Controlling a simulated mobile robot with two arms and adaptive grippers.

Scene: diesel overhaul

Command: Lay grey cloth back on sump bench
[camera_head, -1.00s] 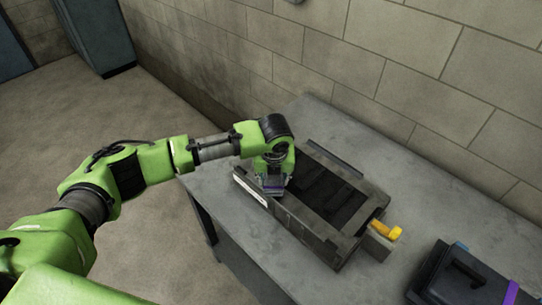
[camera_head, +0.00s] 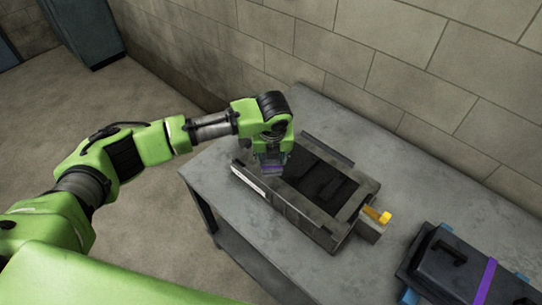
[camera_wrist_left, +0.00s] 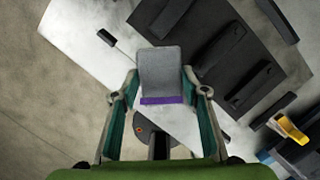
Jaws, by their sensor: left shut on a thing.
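My left gripper (camera_head: 272,163) hangs over the left end of a dark, open-topped metal sump (camera_head: 300,218) on a grey bench (camera_head: 400,180). In the left wrist view, a small grey cloth (camera_wrist_left: 160,70) with a purple edge sits between the fingers of my left gripper (camera_wrist_left: 162,106), which is shut on it. The cloth's purple edge also shows below the gripper in the head view. The cloth seems to be above the sump; the gap is hard to judge. My right gripper is not in view.
A yellow-orange lever (camera_head: 383,216) sticks out at the sump's right end. A black case (camera_head: 465,265) with a purple strap lies at the lower right. A block wall (camera_head: 400,70) stands behind the bench.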

